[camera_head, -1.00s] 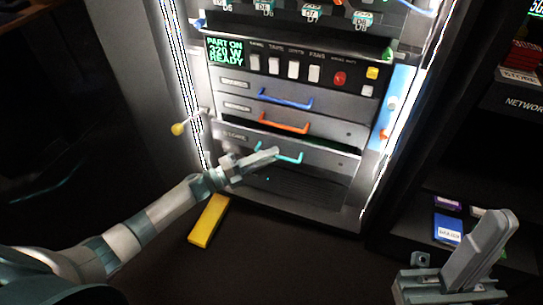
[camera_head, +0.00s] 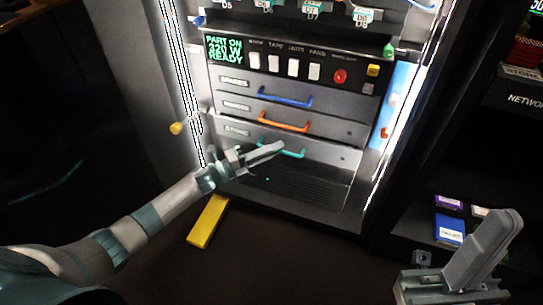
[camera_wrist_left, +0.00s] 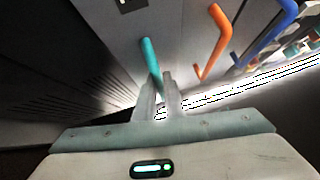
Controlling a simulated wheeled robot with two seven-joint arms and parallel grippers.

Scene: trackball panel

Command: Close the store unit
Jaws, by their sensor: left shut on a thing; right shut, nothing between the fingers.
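The store unit (camera_head: 325,155) is the lowest of three drawer fronts in the lit rack, with a teal handle (camera_head: 295,153). Its label is partly legible at its left end. My left gripper (camera_head: 278,148) is at the handle, shut on it. In the left wrist view the teal handle (camera_wrist_left: 151,62) runs down between the two fingers (camera_wrist_left: 160,92). My right gripper (camera_head: 492,230) is shut and empty at the lower right, away from the rack.
Above are drawers with an orange handle (camera_head: 283,126) and a blue handle (camera_head: 285,102), and a switch panel (camera_head: 298,65). A yellow bar (camera_head: 207,221) lies below the left arm. A yellow-tipped knob (camera_head: 176,128) juts out left. A dark shelf (camera_head: 440,205) stands right.

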